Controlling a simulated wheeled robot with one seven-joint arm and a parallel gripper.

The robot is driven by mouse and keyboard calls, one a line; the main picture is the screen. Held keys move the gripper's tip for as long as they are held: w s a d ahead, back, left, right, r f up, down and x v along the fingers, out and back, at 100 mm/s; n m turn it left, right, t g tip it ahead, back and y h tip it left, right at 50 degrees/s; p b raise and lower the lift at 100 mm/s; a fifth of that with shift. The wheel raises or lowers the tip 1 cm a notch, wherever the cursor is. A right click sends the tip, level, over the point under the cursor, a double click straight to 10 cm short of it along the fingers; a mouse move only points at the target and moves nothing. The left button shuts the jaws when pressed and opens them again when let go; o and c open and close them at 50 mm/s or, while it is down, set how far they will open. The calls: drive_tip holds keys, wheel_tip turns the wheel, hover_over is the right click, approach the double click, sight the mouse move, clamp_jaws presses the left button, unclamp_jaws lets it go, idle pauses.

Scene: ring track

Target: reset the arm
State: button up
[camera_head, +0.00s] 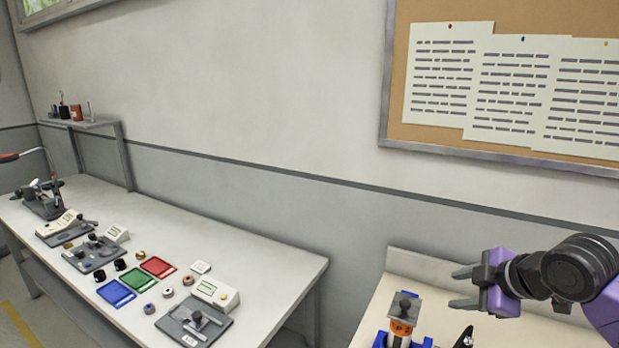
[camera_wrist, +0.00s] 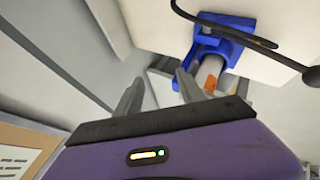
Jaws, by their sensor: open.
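My gripper (camera_head: 464,287) shows at the right of the head view, above the right-hand table, with its two fingers pointing left. It is open and nothing shows between the fingers. In the wrist view the two fingers of my gripper (camera_wrist: 158,95) stand apart. A blue holder (camera_head: 380,340) with a grey and orange device (camera_head: 402,312) stands on the table to the lower left of the gripper. In the wrist view the blue holder (camera_wrist: 222,28) lies beyond the fingertips, apart from them.
The right-hand table (camera_head: 405,263) stands against the wall. A long white workbench (camera_head: 230,255) at left carries red, green and blue trays (camera_head: 158,267), several small parts and instruments. A gap separates the two. A notice board (camera_head: 400,60) hangs above. A dark cable (camera_wrist: 225,32) crosses the wrist view.

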drive_tip(key=w+a+r+m+t+y, duration=0.3)
drive_tip(key=a+r+m+t, duration=0.2)
drive_tip(key=a+r+t, duration=0.4)
drive_tip(key=s+a+r+m+t+h, duration=0.2)
drive_tip(key=s+a+m, duration=0.15)
drive_tip(key=m, duration=0.25)
drive_tip(key=s+a+f+m+g+h, duration=0.1)
drive_tip(key=s+f, duration=0.5)
drive_tip(key=s, duration=0.9)
drive_tip(key=s+a+f+m+g+h, duration=0.1)
drive_tip(key=s+f, duration=0.6)
drive_tip(key=s, duration=0.8)
drive_tip(key=s+a+f+g, duration=0.1)
drive_tip(key=s+f, duration=0.6)
drive_tip(key=s, duration=0.8)
drive_tip(key=shift+s+a+f+m+g+h, duration=0.2)
drive_tip(key=shift+m+g+h, duration=0.2)
drive_tip(key=shift+g, duration=0.4)
